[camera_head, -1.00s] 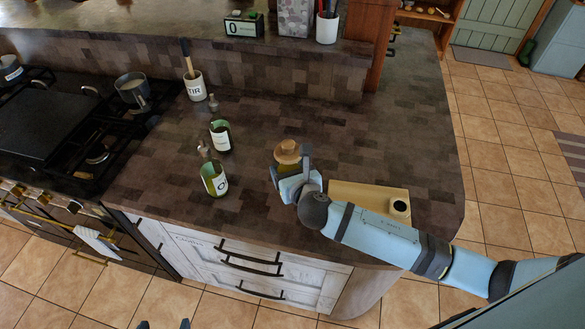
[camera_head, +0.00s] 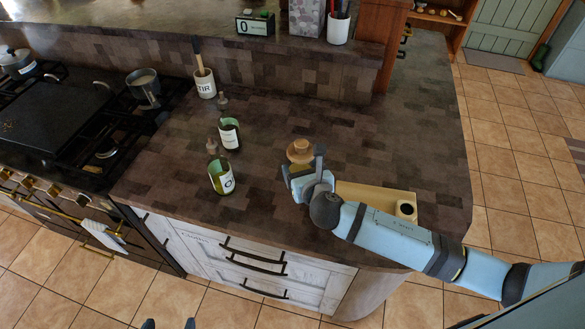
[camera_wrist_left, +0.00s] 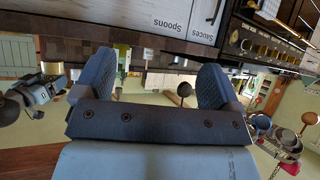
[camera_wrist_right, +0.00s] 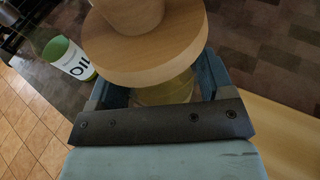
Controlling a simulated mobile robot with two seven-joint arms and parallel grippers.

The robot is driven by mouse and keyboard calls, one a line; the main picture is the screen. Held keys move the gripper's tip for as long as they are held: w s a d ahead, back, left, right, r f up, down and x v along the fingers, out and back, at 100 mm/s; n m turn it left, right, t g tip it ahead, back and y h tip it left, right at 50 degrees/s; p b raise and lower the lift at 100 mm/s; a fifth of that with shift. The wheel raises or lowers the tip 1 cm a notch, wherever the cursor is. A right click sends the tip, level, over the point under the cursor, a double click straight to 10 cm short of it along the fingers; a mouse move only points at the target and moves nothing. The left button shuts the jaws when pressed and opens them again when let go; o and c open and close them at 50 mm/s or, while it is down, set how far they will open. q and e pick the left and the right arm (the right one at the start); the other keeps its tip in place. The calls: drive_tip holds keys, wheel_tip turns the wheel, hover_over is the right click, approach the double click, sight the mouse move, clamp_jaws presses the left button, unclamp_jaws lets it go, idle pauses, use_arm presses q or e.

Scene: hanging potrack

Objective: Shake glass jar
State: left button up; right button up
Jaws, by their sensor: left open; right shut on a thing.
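The glass jar has a round wooden lid (camera_head: 300,151), and its glass body (camera_wrist_right: 165,92) shows between my right fingers in the right wrist view. My right gripper (camera_head: 303,178) is shut on the jar below the lid, and the jar looks roughly upright. The jar's base is hidden, so I cannot tell whether it touches the counter. My left gripper (camera_wrist_left: 150,85) is open and empty, away from the jar. Only its fingertips (camera_head: 168,324) show at the bottom edge of the head view.
An oil bottle (camera_head: 221,178) and a second bottle (camera_head: 229,135) stand on the counter left of the jar. A wooden board (camera_head: 375,195) with a small round item (camera_head: 406,209) lies beside my right arm. The stove (camera_head: 60,120) is at left. The counter between bottles and jar is clear.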

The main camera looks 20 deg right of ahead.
sight(293, 166)
drive_tip(key=shift+w+a+r, duration=0.1)
drive_tip(key=shift+a+r, duration=0.05)
drive_tip(key=shift+a, duration=0.05)
drive_tip(key=shift+a+r, duration=0.1)
drive_tip(key=shift+r, duration=0.1)
drive_tip(key=shift+w+a+r, duration=0.25)
drive_tip(key=shift+a+r, duration=0.45)
drive_tip(key=shift+r, duration=0.2)
drive_tip(key=shift+w+a+r, duration=0.1)
drive_tip(key=shift+a+r, duration=0.25)
use_arm(q)
drive_tip(key=shift+a+f, duration=0.1)
